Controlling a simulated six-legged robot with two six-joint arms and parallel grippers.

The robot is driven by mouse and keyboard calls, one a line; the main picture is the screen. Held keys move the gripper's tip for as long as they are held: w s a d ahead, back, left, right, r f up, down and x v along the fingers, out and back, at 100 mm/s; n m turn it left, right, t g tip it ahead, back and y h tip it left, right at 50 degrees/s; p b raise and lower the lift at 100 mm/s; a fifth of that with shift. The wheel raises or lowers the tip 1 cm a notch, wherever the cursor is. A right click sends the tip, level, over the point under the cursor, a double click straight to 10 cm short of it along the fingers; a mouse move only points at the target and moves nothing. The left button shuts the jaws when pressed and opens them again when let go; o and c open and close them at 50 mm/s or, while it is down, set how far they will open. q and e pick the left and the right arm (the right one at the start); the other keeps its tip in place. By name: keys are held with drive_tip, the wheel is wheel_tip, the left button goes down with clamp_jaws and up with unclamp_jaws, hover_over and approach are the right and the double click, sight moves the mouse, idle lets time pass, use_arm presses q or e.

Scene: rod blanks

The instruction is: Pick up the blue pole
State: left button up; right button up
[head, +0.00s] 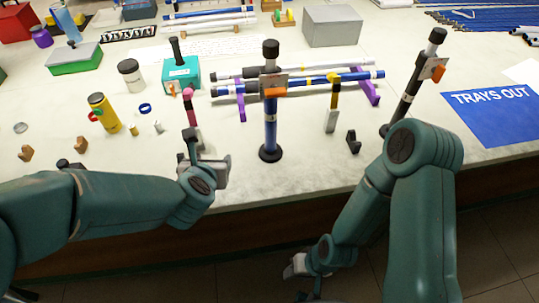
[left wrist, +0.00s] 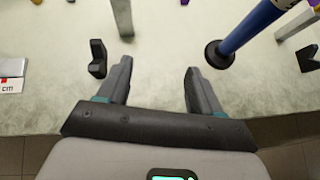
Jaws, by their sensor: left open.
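An upright blue pole (head: 270,125) with a black top and a round black base stands near the table's front edge, with a metal and orange clip on its upper part. Its lower end also shows at the upper right of the left wrist view (left wrist: 256,25), just beyond the right finger. My left gripper (left wrist: 157,78) is open and empty, low over the table, left of the pole and apart from it; it also shows in the head view (head: 218,172). My right gripper (head: 296,266) hangs low in front of the table, mostly hidden, its jaws unclear.
A blue rod (head: 345,78) and a white rod lie on purple supports (head: 369,90) behind the pole. A dark pole (head: 405,100) stands at right. A yellow bottle (head: 104,113) and teal box (head: 181,74) stand left. A blue "TRAYS OUT" sheet (head: 495,120) lies at right.

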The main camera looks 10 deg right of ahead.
sight(269, 136)
use_arm(q)
drive_tip(key=s+d+r+m+t+h+b, duration=0.1)
drive_tip(key=s+d+h+b, duration=0.15)
drive_tip(key=d, duration=0.25)
drive_tip(key=s+d+r+m+t+h+b, duration=0.1)
drive_tip(key=s+d+r+b, duration=0.1)
drive_tip(key=d+b, duration=0.25)
drive_tip(key=p+x, duration=0.1)
drive_tip(key=x, duration=1)
drive_tip(key=shift+d, duration=0.1)
drive_tip(key=p+x, duration=0.1)
drive_tip(key=x, duration=0.4)
drive_tip(key=shift+w+d+f, duration=0.1)
drive_tip(key=shift+w+f, duration=0.1)
drive_tip(key=shift+f, duration=0.05)
use_arm(e)
wheel_tip(269, 136, down, 8)
use_arm(q)
drive_tip(key=c, duration=1)
clamp_jaws()
